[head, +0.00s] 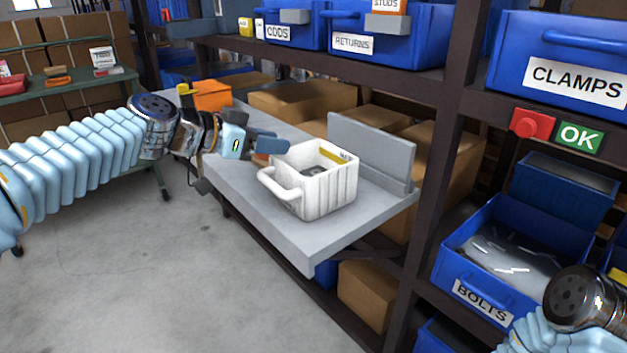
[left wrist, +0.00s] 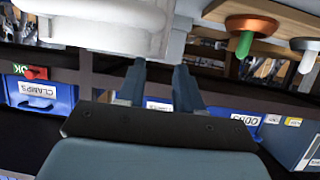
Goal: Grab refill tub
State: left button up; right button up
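The white ribbed tub (head: 327,196), likely the refill tub, stands upright on a grey shelf board (head: 240,205). Its loop handle (head: 279,189) faces front left, a yellow label is at its back rim, and dark grey contents show inside. My left gripper (head: 274,146) is beside the tub's back left rim, with fingers pointing toward it. In the left wrist view the two fingers (left wrist: 160,75) are apart with nothing visible between them. A white part, probably the tub (left wrist: 105,12), shows above them; contact cannot be told. My right gripper is out of view.
A grey upright panel (head: 372,150) stands behind the tub. A dark rack post (head: 437,150) is to its right. Blue bins line the rack, including the BOLTS bin (head: 500,262) and CLAMPS bin (head: 560,65). An orange box (head: 212,95) is behind my left wrist. Floor at front left is clear.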

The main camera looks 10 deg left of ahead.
aim_at(294, 146)
pick_arm(q)
jog(key=p+x, duration=0.1)
jog(key=x, duration=0.5)
jog(key=shift+s+f, duration=0.15)
jog(key=shift+f, duration=0.05)
jog(key=shift+c, duration=0.4)
grip_shut()
dwell(0.7)
